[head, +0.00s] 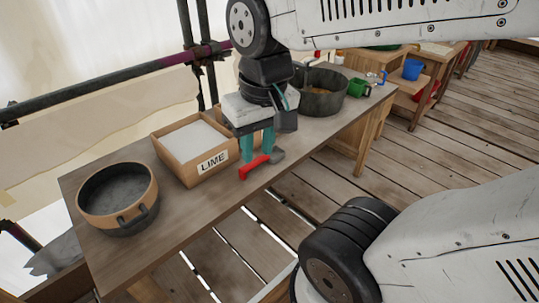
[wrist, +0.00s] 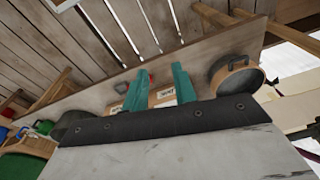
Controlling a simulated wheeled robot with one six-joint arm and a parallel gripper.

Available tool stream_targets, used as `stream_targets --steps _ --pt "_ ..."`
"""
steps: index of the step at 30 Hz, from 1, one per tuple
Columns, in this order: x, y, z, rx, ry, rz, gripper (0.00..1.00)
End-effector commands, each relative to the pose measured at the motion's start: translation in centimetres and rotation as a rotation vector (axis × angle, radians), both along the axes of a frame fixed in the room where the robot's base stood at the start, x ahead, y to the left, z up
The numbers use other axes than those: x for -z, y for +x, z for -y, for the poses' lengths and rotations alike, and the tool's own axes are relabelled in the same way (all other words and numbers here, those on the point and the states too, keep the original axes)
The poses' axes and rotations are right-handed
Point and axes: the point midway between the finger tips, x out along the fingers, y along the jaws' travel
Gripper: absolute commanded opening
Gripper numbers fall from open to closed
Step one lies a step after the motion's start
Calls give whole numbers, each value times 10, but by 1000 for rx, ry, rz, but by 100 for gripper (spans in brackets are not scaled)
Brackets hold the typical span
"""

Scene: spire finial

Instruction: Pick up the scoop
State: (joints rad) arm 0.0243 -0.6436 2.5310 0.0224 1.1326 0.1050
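The scoop, with a red handle (head: 262,163) and a small grey head, lies on the wooden table in front of the box labelled LIME. My gripper (head: 254,150) points down with its two teal fingers apart and nothing seen between them. In the head view the fingertips are just behind and above the scoop; the exact height gap is hard to tell. In the wrist view the fingers of my gripper (wrist: 155,84) also stand apart. Only a small red spot shows beside the left finger there, perhaps the handle.
The box labelled LIME (head: 168,144) holds white powder and stands left of my gripper. A round pan (head: 124,222) is at the table's left end. A dark pot (head: 320,106) and a green mug (head: 357,89) stand to the right. The table's front edge (head: 215,213) is close to the scoop.

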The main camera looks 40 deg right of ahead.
Motion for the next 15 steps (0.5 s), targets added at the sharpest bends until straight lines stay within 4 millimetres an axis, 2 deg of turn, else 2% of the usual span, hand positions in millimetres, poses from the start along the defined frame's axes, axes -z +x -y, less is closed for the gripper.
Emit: stream_targets --steps 3,8,12,15 --pt "20 45 13 192 42 -8 27" --pt "58 107 41 495 99 -1 27" --pt "103 153 71 760 143 7 27" --pt "139 180 94 944 168 14 27"
